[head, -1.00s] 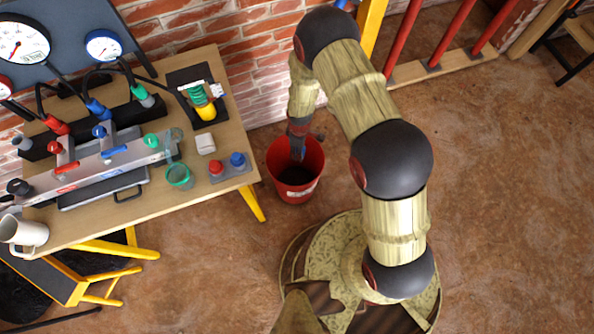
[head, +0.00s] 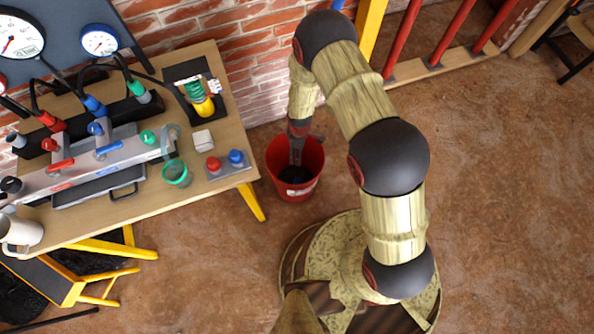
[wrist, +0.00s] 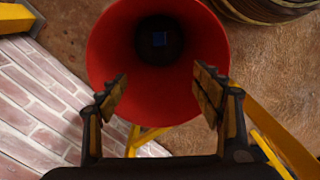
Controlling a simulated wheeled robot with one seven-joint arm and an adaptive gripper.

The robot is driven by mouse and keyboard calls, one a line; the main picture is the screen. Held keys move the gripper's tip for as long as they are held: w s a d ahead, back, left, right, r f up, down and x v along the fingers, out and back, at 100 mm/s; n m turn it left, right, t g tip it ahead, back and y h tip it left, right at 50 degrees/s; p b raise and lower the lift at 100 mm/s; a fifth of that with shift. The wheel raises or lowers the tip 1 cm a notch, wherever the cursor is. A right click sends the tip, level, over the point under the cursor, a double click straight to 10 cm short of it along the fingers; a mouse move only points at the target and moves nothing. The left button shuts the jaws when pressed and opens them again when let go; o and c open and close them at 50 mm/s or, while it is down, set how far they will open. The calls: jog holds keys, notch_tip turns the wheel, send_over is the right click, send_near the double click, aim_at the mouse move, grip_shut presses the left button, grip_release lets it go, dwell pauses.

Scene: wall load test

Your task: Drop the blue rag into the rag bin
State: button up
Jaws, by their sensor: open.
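The red rag bin (head: 279,165) stands on the floor beside the workbench. It also shows in the wrist view (wrist: 108,50), where I look down into its mouth. In the head view the bottom of the bin shows a dark bluish patch (head: 294,175). My gripper (wrist: 160,86) is open, with nothing between its fingers. It points down over the bin's mouth, and in the head view (head: 296,156) my fingers show at the opening.
The workbench (head: 140,215), with gauges, hoses and a two-button box (head: 228,164), stands left of the bin. Its yellow leg (head: 252,202) is close by. A brick wall (head: 255,80) rises behind.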

notch_tip(320, 180, up, 12)
dwell(0.8)
dwell(0.4)
